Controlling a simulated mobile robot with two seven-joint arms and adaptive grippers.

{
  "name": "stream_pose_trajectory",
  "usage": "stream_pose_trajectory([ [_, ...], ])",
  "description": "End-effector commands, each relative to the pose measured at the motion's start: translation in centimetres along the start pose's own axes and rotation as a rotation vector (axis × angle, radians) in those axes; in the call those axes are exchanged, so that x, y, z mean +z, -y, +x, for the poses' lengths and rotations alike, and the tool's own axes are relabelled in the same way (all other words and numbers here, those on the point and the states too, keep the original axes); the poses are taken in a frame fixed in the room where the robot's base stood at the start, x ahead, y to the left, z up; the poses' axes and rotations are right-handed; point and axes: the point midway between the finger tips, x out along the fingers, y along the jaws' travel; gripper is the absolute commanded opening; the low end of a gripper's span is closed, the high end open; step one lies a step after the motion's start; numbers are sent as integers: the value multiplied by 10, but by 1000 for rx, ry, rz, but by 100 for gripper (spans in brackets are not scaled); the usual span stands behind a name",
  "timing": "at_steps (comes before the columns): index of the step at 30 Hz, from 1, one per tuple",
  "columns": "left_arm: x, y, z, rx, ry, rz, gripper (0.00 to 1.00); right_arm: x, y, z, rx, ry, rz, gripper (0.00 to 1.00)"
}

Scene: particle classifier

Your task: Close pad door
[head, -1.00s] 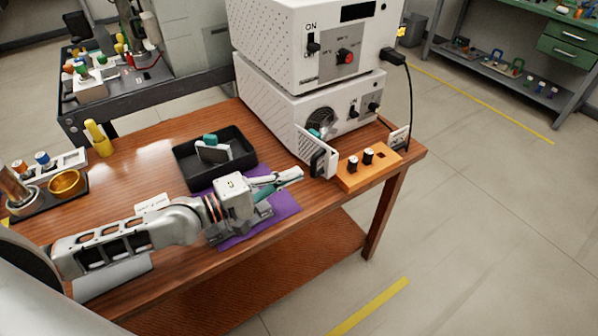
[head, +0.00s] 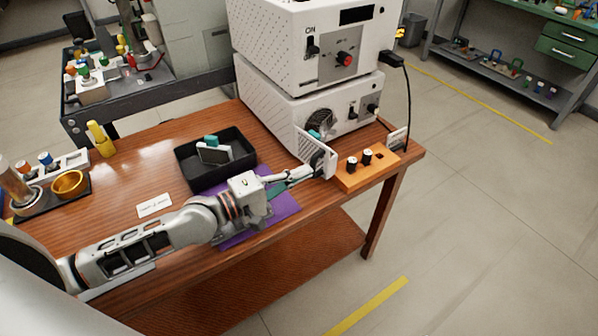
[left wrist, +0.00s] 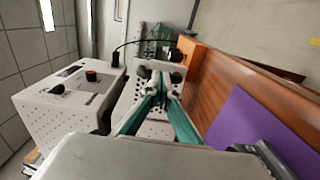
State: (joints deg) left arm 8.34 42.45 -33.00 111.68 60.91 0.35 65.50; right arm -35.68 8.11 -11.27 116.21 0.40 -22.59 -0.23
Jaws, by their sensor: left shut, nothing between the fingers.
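The pad door (head: 318,150) is a white perforated panel standing open, sticking out from the front of the lower white machine (head: 275,112). A round dark fan opening shows behind it. My left gripper (head: 311,171) is shut and empty, its tips at the outer face of the door, low near its free end. In the left wrist view the gripper (left wrist: 160,92) has its fingertips together right in front of the door (left wrist: 148,70). They look to be touching it or very close; I cannot tell which. My right gripper is not in view.
An orange block (head: 368,168) with black knobs sits just right of the door. A black tray (head: 190,180) and a purple mat (head: 285,208) lie left and in front. A second white machine (head: 285,42) is stacked on top. A black cable hangs at the right.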

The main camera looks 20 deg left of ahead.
Motion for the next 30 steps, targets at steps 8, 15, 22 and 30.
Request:
stream_pose_trajectory([
  [8, 1, -2, 1, 2, -21, 0, 0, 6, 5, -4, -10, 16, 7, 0],
  [15, 1, -2, 2, 1, -40, 0, 0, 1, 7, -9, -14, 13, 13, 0],
  [22, 3, -4, 4, 3, -67, -3, 0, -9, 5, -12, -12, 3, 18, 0],
  [30, 3, -5, 9, 1, -96, 3, 0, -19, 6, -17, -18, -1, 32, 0],
])
